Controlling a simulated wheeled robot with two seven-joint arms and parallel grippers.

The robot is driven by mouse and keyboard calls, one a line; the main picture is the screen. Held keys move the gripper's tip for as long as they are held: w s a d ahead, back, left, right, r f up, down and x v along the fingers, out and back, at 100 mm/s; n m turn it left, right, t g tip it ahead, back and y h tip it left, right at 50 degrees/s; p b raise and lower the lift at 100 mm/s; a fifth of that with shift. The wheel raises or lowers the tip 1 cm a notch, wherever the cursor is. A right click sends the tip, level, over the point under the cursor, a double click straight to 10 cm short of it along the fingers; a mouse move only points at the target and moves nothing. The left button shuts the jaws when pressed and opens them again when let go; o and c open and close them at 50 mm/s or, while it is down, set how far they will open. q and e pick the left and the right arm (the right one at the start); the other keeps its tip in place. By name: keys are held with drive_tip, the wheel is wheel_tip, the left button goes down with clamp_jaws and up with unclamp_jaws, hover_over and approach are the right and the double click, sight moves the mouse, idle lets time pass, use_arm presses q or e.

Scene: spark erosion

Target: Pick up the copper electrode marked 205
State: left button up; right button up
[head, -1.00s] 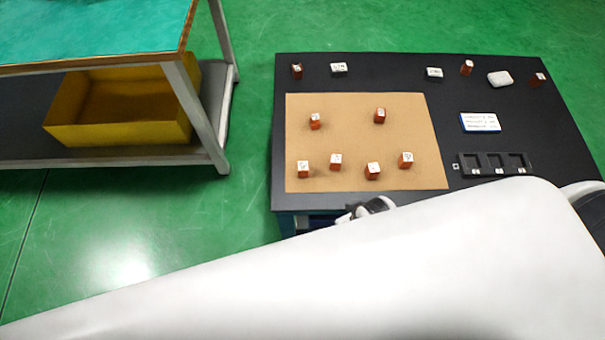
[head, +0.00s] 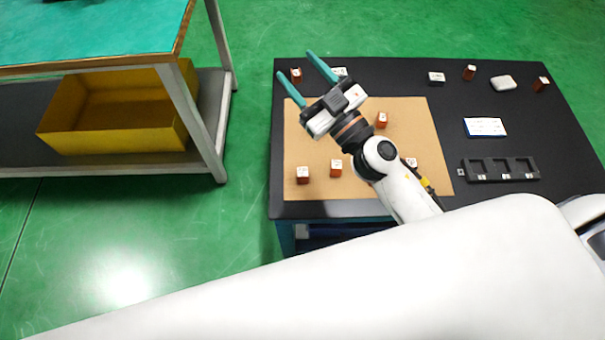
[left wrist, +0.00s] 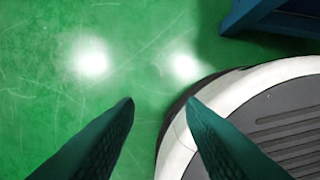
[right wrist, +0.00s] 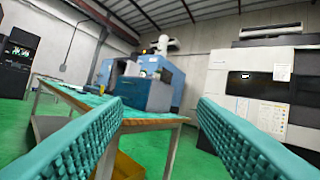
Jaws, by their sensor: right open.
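Several small copper electrodes with white marked tops stand on the tan mat (head: 430,150). They include a front left electrode (head: 303,175), one beside it (head: 336,169) and a rear electrode (head: 381,121). More copper electrodes stand off the mat, at the back left (head: 296,75) and back right (head: 469,72). The marks are too small to read, so I cannot tell which is 205. My right gripper (head: 295,65) is open and empty above the mat's back left; its arm hides part of the mat. My left gripper (left wrist: 160,101) is open and empty above the green floor.
A bench with a yellow bin (head: 110,140) stands left, across open floor.

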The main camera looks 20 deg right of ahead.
drive_tip(key=a+n+g+y, duration=0.4)
drive_tip(key=a+n+y, duration=0.1)
drive_tip(key=y, duration=0.1)
drive_tip(key=n+g+h, duration=0.3)
drive_tip(key=g+h, duration=0.7)
drive_tip(key=g, duration=0.5)
approach(304, 171)
drive_tip(key=shift+h, duration=0.3)
drive_tip(key=b+x, duration=0.3)
drive_tip(key=x, duration=0.6)
drive_tip(key=shift+s+a, duration=0.1)
drive_tip(key=shift+a, duration=0.1)
use_arm(q)
drive_tip(key=w+r, duration=0.4)
drive_tip(key=r, duration=0.6)
drive_tip(key=shift+d+r+t, duration=0.2)
drive_tip(key=shift+d+t, duration=0.05)
drive_tip(key=shift+t, duration=0.05)
use_arm(e)
drive_tip(key=shift+a+f, duration=0.15)
drive_tip(key=shift+f, duration=0.05)
clamp_jaws()
